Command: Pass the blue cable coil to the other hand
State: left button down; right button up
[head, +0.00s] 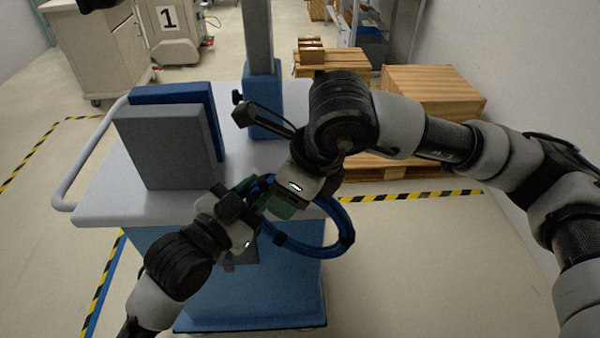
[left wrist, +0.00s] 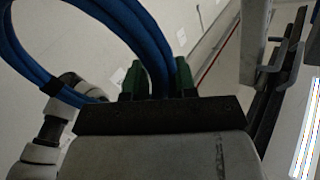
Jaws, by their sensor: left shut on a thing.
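The blue cable coil (head: 330,240) is a loop of several thick blue strands with black ties, hanging in front of the cart. My left gripper (head: 252,192) comes from the lower left and is shut on the coil's left side. In the left wrist view the coil (left wrist: 150,42) passes between the green fingertips of the left gripper (left wrist: 157,80). My right gripper (head: 284,208) comes from above right, with its green fingertips right at the coil, close to the left gripper. Its jaws are partly hidden, so its grip on the coil cannot be told.
A cart (head: 105,205) with a pale top and blue body stands below the arms. Grey (head: 165,150) and blue (head: 180,94) panels stand on it, beside a blue-based post (head: 265,90). Wooden crates and a pallet (head: 430,90) are behind right. Floor at front right is clear.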

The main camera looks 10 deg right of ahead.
pick_arm(q)
jog(key=shift+r, duration=0.1)
pick_arm(e)
jog(key=shift+a+f, duration=0.1)
jog(key=shift+f, duration=0.1)
grip_shut()
pick_arm(q)
jog(key=c, duration=0.8)
grip_release()
